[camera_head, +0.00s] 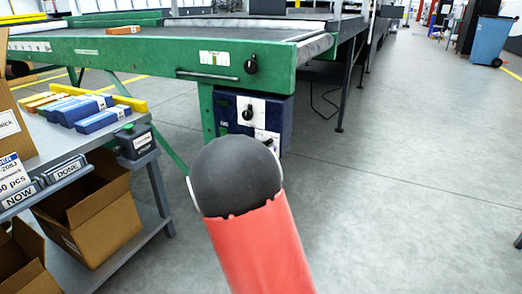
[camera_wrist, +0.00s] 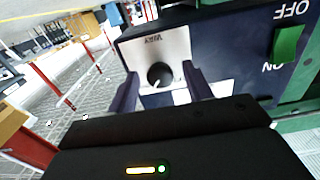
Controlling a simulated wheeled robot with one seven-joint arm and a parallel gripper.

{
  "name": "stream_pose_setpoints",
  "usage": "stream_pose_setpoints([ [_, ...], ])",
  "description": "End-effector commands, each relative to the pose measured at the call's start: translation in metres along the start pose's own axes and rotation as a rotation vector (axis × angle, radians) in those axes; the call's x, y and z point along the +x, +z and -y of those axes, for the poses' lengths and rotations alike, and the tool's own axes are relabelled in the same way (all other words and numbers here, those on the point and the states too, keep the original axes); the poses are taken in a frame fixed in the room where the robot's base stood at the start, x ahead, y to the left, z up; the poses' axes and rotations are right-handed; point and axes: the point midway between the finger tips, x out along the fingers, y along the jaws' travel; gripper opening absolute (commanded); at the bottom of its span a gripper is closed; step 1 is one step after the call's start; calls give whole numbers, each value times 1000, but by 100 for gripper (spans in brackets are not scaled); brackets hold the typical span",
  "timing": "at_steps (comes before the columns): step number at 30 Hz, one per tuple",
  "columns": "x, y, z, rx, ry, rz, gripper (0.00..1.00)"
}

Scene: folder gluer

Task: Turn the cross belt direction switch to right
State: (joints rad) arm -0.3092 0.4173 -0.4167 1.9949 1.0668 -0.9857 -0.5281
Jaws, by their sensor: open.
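The blue control box (camera_head: 278,122) hangs under the near end of the green conveyor. It carries a white plate with a round black knob (camera_head: 248,113), which I take as the direction switch. In the wrist view the knob (camera_wrist: 160,75) sits on the white plate (camera_wrist: 178,45), whose upside-down label looks like "WAY". My gripper (camera_wrist: 161,80) is open, with one dark finger on each side of the knob. I cannot tell whether the fingers touch it. A pale mark shows low on the knob; its exact setting is unclear. In the head view my arm hides the gripper.
A green rocker (camera_wrist: 288,42) marked ON and OFF sits on the same box, right of the knob. Another black knob (camera_head: 250,64) is on the conveyor side above. A grey table (camera_head: 50,140) with boxes stands left.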

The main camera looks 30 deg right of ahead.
Motion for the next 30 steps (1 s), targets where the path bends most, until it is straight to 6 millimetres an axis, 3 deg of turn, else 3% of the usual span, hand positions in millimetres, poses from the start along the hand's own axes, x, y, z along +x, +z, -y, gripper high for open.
stream_pose_setpoints([
  [15,-71,0,1,0,-2,2,50],
  [30,-78,1,0,0,-1,1,50],
])
